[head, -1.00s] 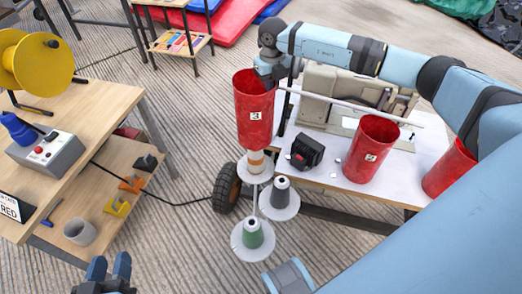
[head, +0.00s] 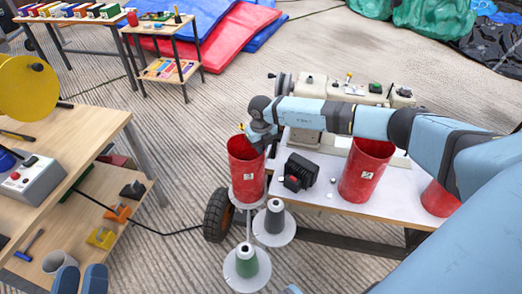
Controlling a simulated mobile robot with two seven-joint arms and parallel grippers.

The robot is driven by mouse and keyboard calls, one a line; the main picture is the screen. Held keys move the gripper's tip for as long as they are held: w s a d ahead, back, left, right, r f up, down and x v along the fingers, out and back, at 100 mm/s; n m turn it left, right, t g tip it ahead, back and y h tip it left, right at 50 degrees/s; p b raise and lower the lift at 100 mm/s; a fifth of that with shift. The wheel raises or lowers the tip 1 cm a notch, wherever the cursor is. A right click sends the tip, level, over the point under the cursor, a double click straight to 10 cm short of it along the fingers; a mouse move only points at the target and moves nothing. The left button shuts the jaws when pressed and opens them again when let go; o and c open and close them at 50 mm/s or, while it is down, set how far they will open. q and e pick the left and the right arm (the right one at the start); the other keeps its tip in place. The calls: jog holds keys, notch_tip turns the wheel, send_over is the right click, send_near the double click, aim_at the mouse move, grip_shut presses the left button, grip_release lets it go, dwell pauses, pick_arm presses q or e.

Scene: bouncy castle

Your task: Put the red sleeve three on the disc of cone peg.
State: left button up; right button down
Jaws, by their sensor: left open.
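The red sleeve three (head: 245,172) stands upright at the cone stand, its number label facing me. Its lower end is at the rear disc (head: 247,204), whose rim shows just below it; it appears to rest there. The orange-and-white cone of that peg is hidden, apparently inside the sleeve. My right gripper (head: 260,140) is at the sleeve's upper right rim; whether its fingers still pinch the wall is unclear. My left gripper (head: 80,277) is open and empty at the bottom left edge, far from the sleeve.
A grey cone (head: 274,217) and a green cone (head: 246,262) stand on neighbouring discs. Two other red sleeves (head: 366,172) (head: 438,198) and a black device (head: 301,172) are on the white table (head: 330,197). A wooden workbench (head: 95,130) is at left.

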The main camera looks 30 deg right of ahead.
pick_arm(q)
jog(key=shift+f, duration=0.2)
pick_arm(e)
jog(key=shift+f, duration=0.3)
jog(key=shift+f, duration=0.15)
jog(key=c, duration=1.3)
grip_release()
jog(key=shift+c, duration=0.2)
jog(key=shift+r, duration=0.2)
notch_tip(320, 180, up, 4)
jog(key=shift+f+p, duration=0.1)
jog(key=shift+p, duration=0.65)
pick_arm(q)
jog(key=f, duration=0.1)
jog(key=a+f+g+y+p, duration=0.1)
jog(key=f+p, duration=0.1)
jog(key=shift+w+a+y, duration=0.15)
jog(key=shift+a+y, duration=0.1)
jog(key=shift+y, duration=0.15)
pick_arm(e)
notch_tip(320, 180, up, 8)
jog(key=shift+r, duration=0.15)
